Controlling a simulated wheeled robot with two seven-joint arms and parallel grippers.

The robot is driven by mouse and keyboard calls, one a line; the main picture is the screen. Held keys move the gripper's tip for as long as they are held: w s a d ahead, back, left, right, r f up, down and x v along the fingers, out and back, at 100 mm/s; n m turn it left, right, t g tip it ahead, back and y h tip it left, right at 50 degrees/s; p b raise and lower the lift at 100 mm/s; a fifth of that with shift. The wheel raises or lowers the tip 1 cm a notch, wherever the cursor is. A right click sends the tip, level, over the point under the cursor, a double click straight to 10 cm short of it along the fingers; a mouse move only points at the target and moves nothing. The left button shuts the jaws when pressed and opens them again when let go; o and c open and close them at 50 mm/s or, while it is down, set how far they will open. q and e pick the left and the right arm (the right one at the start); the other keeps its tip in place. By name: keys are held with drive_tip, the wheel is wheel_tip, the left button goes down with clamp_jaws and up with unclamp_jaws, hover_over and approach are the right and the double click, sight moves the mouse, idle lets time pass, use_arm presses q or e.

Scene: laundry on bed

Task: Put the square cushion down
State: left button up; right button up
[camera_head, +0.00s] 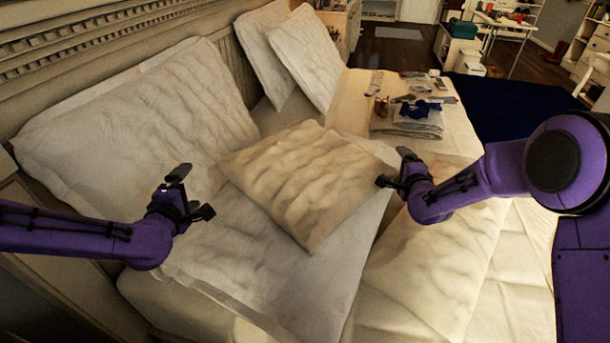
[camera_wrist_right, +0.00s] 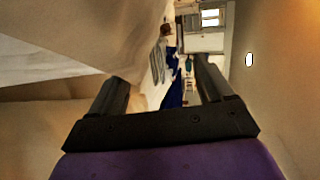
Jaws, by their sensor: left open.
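The square cushion (camera_head: 305,182), beige and wrinkled, lies tilted over the white pillows in the middle of the bed in the head view. My left gripper (camera_head: 192,192) is open and empty, left of the cushion and apart from it, over a white pillow. My right gripper (camera_head: 393,168) is at the cushion's right corner; whether it touches the cushion I cannot tell. In the right wrist view its fingers (camera_wrist_right: 160,85) stand apart with nothing visible between them. Pale fabric surfaces fill the upper left and right of that view.
A large white pillow (camera_head: 150,120) leans on the headboard (camera_head: 120,45), and two more pillows (camera_head: 305,60) stand behind the cushion. A folded stack of clothes (camera_head: 408,118) with a blue item lies at the back right. A beige pillow (camera_head: 432,265) lies at the front right.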

drive_tip(key=v, duration=1.2)
drive_tip(key=shift+s+d+p, duration=0.15)
drive_tip(key=shift+s+d, duration=0.15)
drive_tip(key=shift+d, duration=0.65)
drive_tip(key=shift+s+d+p, duration=0.1)
drive_tip(key=shift+s+d, duration=0.2)
drive_tip(key=shift+d, duration=0.65)
drive_tip(key=shift+s+d+p, duration=0.15)
drive_tip(key=shift+s+d, duration=0.15)
drive_tip(key=shift+d, duration=0.65)
drive_tip(key=shift+a, duration=0.1)
